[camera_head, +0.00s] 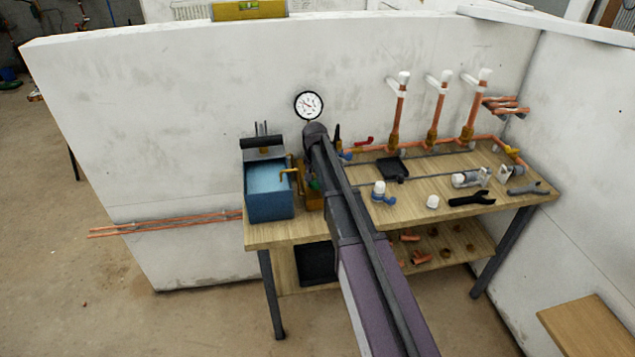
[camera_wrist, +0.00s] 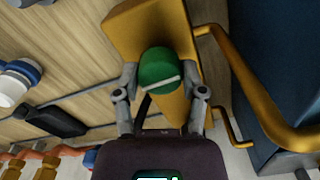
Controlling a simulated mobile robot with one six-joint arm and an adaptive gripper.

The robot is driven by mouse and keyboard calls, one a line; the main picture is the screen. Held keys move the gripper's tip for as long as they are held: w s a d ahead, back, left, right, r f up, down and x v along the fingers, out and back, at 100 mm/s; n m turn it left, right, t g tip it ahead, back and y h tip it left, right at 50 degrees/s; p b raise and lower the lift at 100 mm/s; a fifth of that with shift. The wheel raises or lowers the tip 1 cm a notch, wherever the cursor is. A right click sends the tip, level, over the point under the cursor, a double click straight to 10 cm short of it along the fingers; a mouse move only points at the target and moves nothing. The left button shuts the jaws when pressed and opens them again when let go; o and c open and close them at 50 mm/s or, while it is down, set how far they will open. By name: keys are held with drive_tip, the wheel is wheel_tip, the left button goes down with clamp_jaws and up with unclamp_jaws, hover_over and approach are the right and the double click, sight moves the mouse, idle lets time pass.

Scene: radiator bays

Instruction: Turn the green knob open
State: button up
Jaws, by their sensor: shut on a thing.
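The green knob (camera_wrist: 157,68) shows in the wrist view as a round green cap with a pale bar across its near side. It sits on a yellow-brown valve body (camera_wrist: 150,25) above the wooden bench. My gripper (camera_wrist: 162,82) has one finger on each side of the knob and is shut on it. In the head view my arm hides most of the knob, and only a bit of green (camera_head: 314,185) shows beside the arm.
A blue tank (camera_head: 269,190) with a brass pipe (camera_head: 290,172) stands close left of the valve. Copper risers (camera_head: 398,110), a black tray (camera_head: 393,169), white-and-blue valve (camera_head: 382,192) and wrenches (camera_head: 472,200) occupy the bench (camera_head: 420,205). A white wall (camera_head: 180,120) with a gauge (camera_head: 309,105) stands behind.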

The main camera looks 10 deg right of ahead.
drive_tip(key=n, duration=0.4)
drive_tip(key=shift+s, duration=0.1)
drive_tip(key=n, duration=0.4)
drive_tip(key=shift+n, duration=0.3)
drive_tip(key=n, duration=0.4)
drive_tip(key=shift+n, duration=2.3)
drive_tip(key=o, duration=1.1)
drive_tip(key=shift+o, duration=0.3)
